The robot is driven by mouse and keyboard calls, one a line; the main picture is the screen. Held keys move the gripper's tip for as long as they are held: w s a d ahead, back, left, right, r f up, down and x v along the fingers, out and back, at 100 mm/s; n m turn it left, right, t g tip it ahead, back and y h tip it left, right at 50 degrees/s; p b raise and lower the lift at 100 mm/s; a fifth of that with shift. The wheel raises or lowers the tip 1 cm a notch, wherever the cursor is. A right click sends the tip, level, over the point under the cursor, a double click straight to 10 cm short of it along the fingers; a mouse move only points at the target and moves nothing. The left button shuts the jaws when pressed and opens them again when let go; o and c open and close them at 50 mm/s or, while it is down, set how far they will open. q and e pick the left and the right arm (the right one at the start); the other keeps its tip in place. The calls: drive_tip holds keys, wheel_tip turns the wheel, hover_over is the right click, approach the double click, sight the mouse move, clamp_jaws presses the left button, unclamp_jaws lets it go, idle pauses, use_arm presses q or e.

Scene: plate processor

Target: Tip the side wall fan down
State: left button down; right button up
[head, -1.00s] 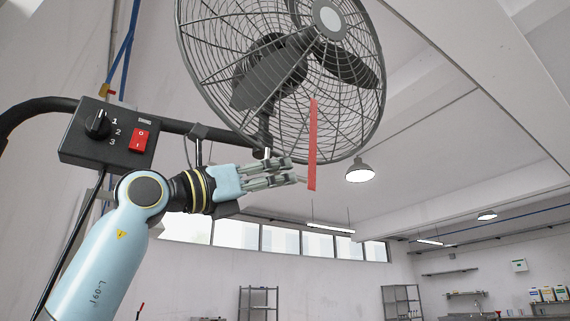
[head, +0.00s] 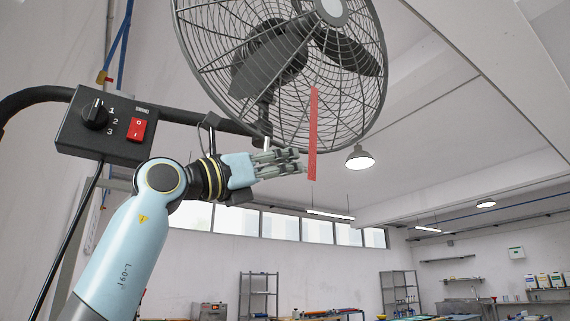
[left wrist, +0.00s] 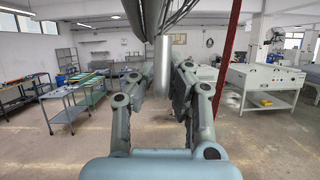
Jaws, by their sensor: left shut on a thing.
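The dark wire-caged wall fan (head: 225,78) fills the top middle of the head view, cut off by the top edge. Its cage is tilted and a red ribbon (head: 313,135) hangs from it. A short pale metal stem (head: 266,143) sticks down under the fan's mount; it also shows in the left wrist view (left wrist: 162,66). My left gripper (head: 300,161) is just below the mount, its fingers on either side of the stem and shut on it. In the left wrist view the gripper (left wrist: 162,85) points at the room. My right gripper is out of view.
A control box (head: 105,127) with a dial and red switch hangs left on the black wall bracket (head: 30,97), close above my left arm. A lamp (head: 360,157) hangs right of the fan. In the wrist view, tables (left wrist: 72,108) and a white machine (left wrist: 265,85) stand farther off.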

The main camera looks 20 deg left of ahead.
use_arm(q)
drive_tip(key=w+a+f+m+b, duration=0.2)
drive_tip(key=w+a+b, duration=0.1)
drive_tip(key=a+b, duration=0.1)
drive_tip(key=shift+w+a+g+h, duration=0.4)
drive_tip(key=shift+a, duration=0.1)
drive_tip(key=c, duration=1.4)
unclamp_jaws()
drive_tip(key=shift+w+a+f, duration=0.1)
drive_tip(key=shift+w+a, duration=0.1)
drive_tip(key=shift+a, duration=0.05)
drive_tip(key=v, duration=0.7)
drive_tip(key=shift+s, duration=0.2)
drive_tip(key=shift+a+f, duration=0.1)
